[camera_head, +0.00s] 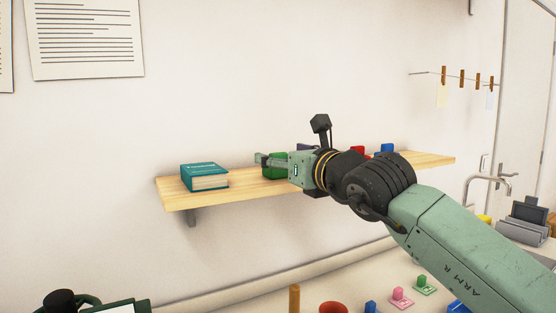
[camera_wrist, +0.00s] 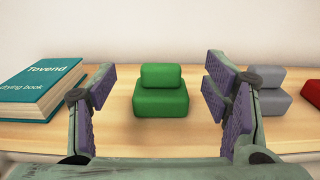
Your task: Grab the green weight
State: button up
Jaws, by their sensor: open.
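The green weight (camera_wrist: 161,98) is a wide block with a smaller block on top, standing upright on the wooden shelf (camera_wrist: 125,128). In the wrist view my gripper (camera_wrist: 160,95) is open, with one finger to the left of the weight and one to the right. There is a gap between the weight and each finger. In the head view the green weight (camera_head: 274,167) shows partly behind my gripper (camera_head: 263,160), at the shelf's middle.
A teal book (camera_wrist: 43,88) lies on the shelf left of my left finger. A grey weight (camera_wrist: 272,90) stands close by the right finger, with a red weight (camera_wrist: 313,102) beyond it. A blue weight (camera_head: 387,149) shows farther right. The wall backs the shelf.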

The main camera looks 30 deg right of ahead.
jog(key=shift+w+d, duration=0.1)
jog(key=shift+w, duration=0.45)
jog(key=shift+c, duration=0.6)
grip_shut()
